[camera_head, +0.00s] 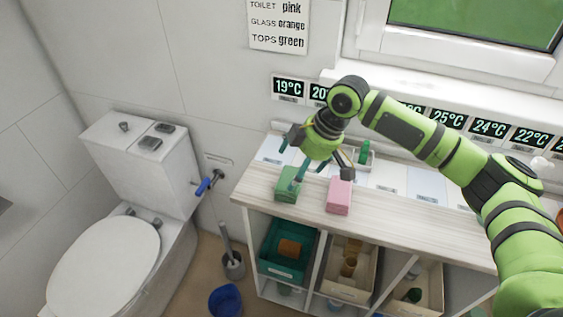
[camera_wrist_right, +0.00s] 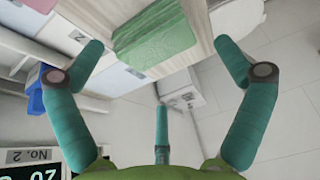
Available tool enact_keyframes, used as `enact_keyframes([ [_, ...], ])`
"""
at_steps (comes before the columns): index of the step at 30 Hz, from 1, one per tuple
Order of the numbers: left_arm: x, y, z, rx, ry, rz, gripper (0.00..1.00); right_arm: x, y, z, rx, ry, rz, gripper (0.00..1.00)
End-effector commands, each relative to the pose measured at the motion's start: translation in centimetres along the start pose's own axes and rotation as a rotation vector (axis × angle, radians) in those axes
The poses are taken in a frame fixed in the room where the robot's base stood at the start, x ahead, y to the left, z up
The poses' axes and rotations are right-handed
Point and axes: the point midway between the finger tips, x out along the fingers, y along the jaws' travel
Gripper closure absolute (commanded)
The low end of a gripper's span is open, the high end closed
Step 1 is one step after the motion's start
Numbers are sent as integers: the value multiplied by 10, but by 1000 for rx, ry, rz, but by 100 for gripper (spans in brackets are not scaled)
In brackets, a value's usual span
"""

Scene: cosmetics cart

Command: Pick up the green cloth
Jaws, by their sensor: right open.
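The green cloth (camera_head: 287,186) is a folded block lying on the left end of the wooden cart top. In the right wrist view the green cloth (camera_wrist_right: 155,38) lies ahead, between the spread upper fingers. My right gripper (camera_head: 312,166) is open and empty above the cart top, beside and partly over the cloth; one teal finger crosses in front of it. The open fingers also show in the right wrist view (camera_wrist_right: 158,62). I cannot tell whether a finger touches the cloth. My left gripper is not in view.
A pink cloth (camera_head: 339,196) lies just right of the green one. A small green item (camera_head: 364,152) stands behind. Bins, including a teal one (camera_head: 267,262), sit below the top. A toilet (camera_head: 105,262) stands left. A sign (camera_head: 279,24) hangs on the wall.

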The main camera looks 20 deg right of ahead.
Motion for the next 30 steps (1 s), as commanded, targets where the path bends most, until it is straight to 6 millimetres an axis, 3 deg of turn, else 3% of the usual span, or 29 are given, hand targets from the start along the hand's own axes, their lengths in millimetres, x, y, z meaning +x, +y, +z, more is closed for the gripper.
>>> enact_keyframes([
  [3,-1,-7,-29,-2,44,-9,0,-4,6,0,9,2,2,0],
  [5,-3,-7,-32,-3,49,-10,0,0,6,0,9,1,0,0],
  [8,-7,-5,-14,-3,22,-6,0,11,6,0,10,1,-1,0],
  [12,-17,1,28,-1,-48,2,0,28,6,2,9,1,0,0],
  [16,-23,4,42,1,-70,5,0,49,6,3,9,3,0,0],
  [21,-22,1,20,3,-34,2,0,62,7,4,7,4,3,0],
  [27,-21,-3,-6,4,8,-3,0,63,7,4,7,4,3,0],
  [28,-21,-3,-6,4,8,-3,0,63,7,4,7,4,3,8],
  [30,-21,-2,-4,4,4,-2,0,63,7,4,7,4,3,36],
])
